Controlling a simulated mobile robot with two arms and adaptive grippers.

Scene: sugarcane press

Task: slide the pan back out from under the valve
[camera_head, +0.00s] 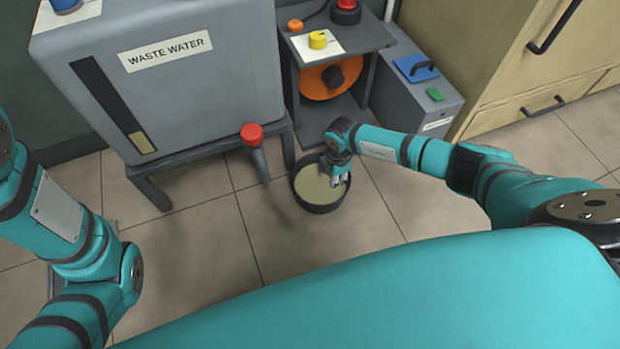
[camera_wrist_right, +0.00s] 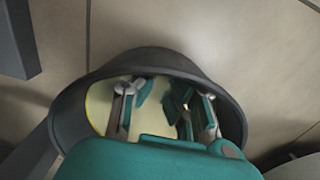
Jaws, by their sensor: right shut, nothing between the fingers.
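The dark round pan (camera_head: 318,208) stands on the tiled floor with pale yellowish contents inside. In the right wrist view its dark wall (camera_wrist_right: 72,100) curves around my fingers. The valve (camera_head: 252,134) has a red knob above a grey pipe at the lower front of the waste water tank. In the head view the pan lies to the right of the pipe's end, apart from it. My right gripper (camera_head: 338,180) points down inside the pan near its right rim. It is shut and empty; its fingers (camera_wrist_right: 163,108) also show in the right wrist view. My left gripper is out of view.
The grey waste water tank (camera_head: 230,85) stands on a legged frame. Behind the pan is a dark stand (camera_head: 345,45) with an orange wheel. A grey box (camera_head: 430,100) and wooden cabinet (camera_head: 500,50) are to the right. The floor in front is clear.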

